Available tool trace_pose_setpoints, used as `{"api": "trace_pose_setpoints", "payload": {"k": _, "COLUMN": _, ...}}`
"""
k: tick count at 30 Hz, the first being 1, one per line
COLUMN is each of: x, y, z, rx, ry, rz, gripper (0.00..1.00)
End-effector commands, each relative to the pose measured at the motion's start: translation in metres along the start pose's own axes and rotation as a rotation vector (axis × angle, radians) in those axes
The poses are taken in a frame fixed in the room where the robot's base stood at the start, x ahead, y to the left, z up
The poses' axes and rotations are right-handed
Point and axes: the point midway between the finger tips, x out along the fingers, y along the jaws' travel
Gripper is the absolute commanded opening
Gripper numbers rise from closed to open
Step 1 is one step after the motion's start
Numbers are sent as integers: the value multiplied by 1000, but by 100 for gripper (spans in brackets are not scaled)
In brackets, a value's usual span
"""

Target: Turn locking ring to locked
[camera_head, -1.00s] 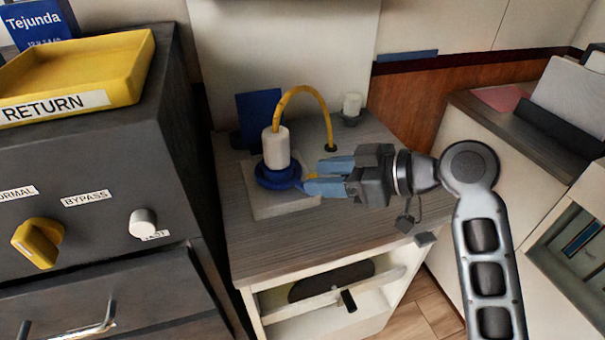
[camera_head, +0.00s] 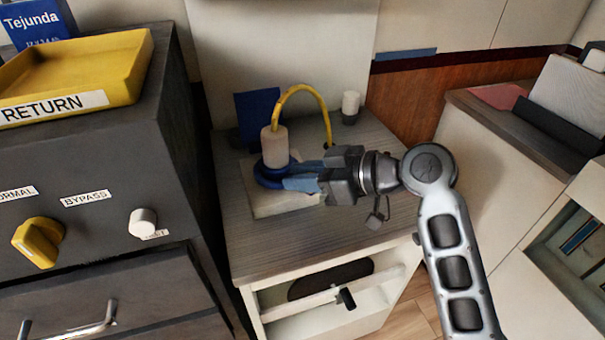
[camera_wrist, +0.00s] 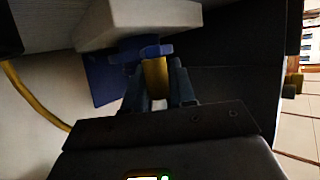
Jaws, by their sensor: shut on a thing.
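The blue locking ring (camera_head: 266,178) sits around the base of a white cylindrical plug (camera_head: 274,147) on a pale base plate (camera_head: 262,207) on the small cabinet's top. A yellow cable arches from the plug's top. My gripper (camera_head: 292,178) reaches in from the right with its blue-grey fingers at the ring. In the wrist view, the gripper (camera_wrist: 158,92) has its two fingers on either side of a yellow tab (camera_wrist: 156,76), with the blue ring (camera_wrist: 140,50) just beyond. The fingers are closed on this tab. The ring's far side is hidden.
A dark cabinet with a yellow RETURN tray (camera_head: 75,75) and knobs stands at the left. A blue panel (camera_head: 257,117) stands behind the plug. A small white cylinder (camera_head: 351,105) is at the back right. The cabinet top's front is clear.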

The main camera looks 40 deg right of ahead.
Motion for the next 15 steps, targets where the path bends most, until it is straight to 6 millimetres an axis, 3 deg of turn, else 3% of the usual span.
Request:
{"api": "trace_pose_setpoints", "payload": {"k": 5, "x": 0, "y": 0, "z": 0, "rx": 0, "ry": 0, "rz": 0, "gripper": 0}}
{"api": "trace_pose_setpoints", "payload": {"k": 15, "x": 0, "y": 0, "z": 0, "rx": 0, "ry": 0, "rz": 0, "gripper": 0}}
